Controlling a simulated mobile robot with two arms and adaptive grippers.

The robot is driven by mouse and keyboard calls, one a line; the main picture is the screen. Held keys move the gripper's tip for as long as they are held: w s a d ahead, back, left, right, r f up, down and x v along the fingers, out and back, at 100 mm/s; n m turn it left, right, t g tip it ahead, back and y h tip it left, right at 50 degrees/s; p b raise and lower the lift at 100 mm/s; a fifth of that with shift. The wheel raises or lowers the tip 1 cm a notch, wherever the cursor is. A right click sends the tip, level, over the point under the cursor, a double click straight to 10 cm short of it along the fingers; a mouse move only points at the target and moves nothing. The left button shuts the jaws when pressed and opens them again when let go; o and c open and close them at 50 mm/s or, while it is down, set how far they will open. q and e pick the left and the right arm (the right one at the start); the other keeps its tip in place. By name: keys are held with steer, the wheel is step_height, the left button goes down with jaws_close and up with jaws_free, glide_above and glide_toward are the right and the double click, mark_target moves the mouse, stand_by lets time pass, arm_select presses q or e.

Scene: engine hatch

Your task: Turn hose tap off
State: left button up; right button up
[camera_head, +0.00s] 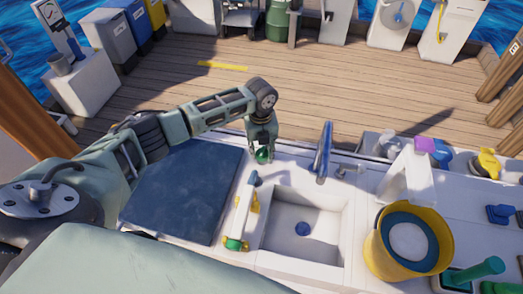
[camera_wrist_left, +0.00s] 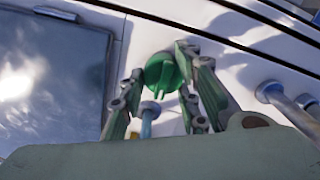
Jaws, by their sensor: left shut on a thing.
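A round green tap knob (camera_head: 262,155) is on the white counter behind the sink's left side. It also shows in the left wrist view (camera_wrist_left: 163,72), between the fingers. My left gripper (camera_head: 261,148) points down from above, its fingers closed around the knob. In the left wrist view my left gripper (camera_wrist_left: 160,90) has one finger on each side of the knob. A blue-tipped hose piece (camera_head: 253,178) lies just in front of the knob. My right gripper is not in view.
The white sink (camera_head: 312,222) has a blue faucet (camera_head: 324,150) behind it. A yellow bucket (camera_head: 440,240) and a white stand (camera_head: 410,175) are to the right. A green and yellow tool (camera_head: 236,240) lies along the sink's left edge.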

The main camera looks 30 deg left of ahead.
arm_select(q)
steer(key=shift+s+a+f, duration=0.2)
steer(key=shift+s+f, duration=0.05)
steer(key=shift+s, duration=0.1)
steer(key=o, duration=1)
steer(key=shift+w+r, duration=0.15)
steer(key=shift+r, duration=0.05)
steer(key=shift+w+r, duration=0.1)
steer(key=shift+r, duration=0.4)
step_height(320, 180, up, 11)
steer(key=shift+d+f, duration=0.1)
steer(key=shift+f, duration=0.05)
